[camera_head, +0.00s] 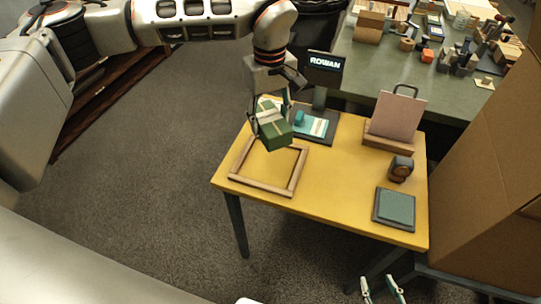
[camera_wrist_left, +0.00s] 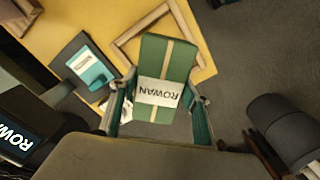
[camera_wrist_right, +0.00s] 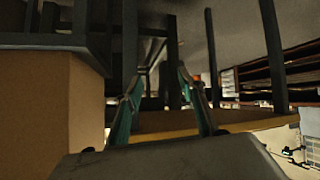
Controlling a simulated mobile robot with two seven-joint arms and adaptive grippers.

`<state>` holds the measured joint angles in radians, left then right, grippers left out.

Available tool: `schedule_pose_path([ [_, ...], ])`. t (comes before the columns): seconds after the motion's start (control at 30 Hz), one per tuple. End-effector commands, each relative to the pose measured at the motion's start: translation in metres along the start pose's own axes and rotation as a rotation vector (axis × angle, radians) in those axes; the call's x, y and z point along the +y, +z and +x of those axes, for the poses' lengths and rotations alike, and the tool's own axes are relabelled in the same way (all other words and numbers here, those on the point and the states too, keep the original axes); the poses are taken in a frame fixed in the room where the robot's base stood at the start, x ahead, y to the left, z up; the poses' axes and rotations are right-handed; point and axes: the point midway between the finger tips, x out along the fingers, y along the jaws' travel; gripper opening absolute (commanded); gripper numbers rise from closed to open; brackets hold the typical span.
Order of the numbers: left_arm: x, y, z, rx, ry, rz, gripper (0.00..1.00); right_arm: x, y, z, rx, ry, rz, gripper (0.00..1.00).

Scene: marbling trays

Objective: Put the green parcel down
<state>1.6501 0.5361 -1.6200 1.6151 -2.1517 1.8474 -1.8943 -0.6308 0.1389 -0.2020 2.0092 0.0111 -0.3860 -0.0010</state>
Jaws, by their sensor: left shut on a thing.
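The green parcel (camera_head: 273,131) has a pale band and a white label. In the left wrist view the parcel (camera_wrist_left: 166,62) shows a label reading ROWAN. My left gripper (camera_head: 268,112) is shut on it and holds it above the yellow table (camera_head: 340,190), by the wooden frame (camera_head: 262,187) lying there. Whether the parcel touches anything below cannot be told. My right gripper (camera_head: 384,290) is low in front of the table, its fingers apart and empty. In the right wrist view its fingers (camera_wrist_right: 160,105) stand apart with nothing between them.
A dark tray (camera_head: 328,137) with a teal and white item, a ROWAN sign (camera_head: 325,62), a board on a wooden stand (camera_head: 391,142), a dark roll-like item (camera_head: 400,169) and a dark green pad (camera_head: 394,209) surround the table's middle. A cardboard box (camera_head: 490,170) stands right.

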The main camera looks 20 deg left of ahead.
Motion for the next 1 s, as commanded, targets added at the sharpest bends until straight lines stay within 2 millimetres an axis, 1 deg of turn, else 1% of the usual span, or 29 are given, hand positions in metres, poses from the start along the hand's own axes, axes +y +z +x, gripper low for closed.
schedule_pose_path([
  [0.03, -0.001, 0.001, 0.015, -0.004, -0.003, 0.000, 0.16, 0.000, 0.003, 0.001, -0.002, 0.000, -0.002, 0.40],
  [0.1, 0.000, 0.001, 0.032, -0.005, -0.002, 0.000, 0.16, 0.000, 0.004, 0.003, -0.004, 0.000, -0.004, 0.40],
  [0.2, -0.001, 0.001, 0.055, -0.004, -0.002, 0.000, 0.16, 0.001, 0.006, 0.004, -0.005, 0.002, -0.007, 0.40],
  [0.3, 0.000, 0.001, 0.073, -0.003, -0.001, 0.001, 0.16, 0.002, 0.008, 0.004, -0.007, 0.003, -0.010, 0.40],
  [0.4, 0.000, 0.001, 0.084, -0.001, 0.001, 0.002, 0.16, 0.002, 0.008, 0.005, -0.007, 0.005, -0.011, 0.40],
  [0.6, 0.001, 0.000, 0.094, 0.000, 0.001, 0.002, 0.16, 0.003, 0.007, 0.004, -0.003, 0.006, -0.012, 0.40],
  [0.83, 0.000, 0.001, 0.128, -0.002, 0.000, 0.002, 0.16, 0.002, 0.011, 0.005, -0.007, 0.005, -0.014, 0.40],
  [0.9, 0.000, 0.001, 0.132, -0.001, 0.001, 0.002, 0.16, 0.002, 0.012, 0.005, -0.009, 0.005, -0.015, 0.40],
  [1.0, 0.001, 0.000, 0.131, 0.001, 0.002, 0.002, 0.16, 0.002, 0.011, 0.005, -0.009, 0.005, -0.016, 0.40],
])
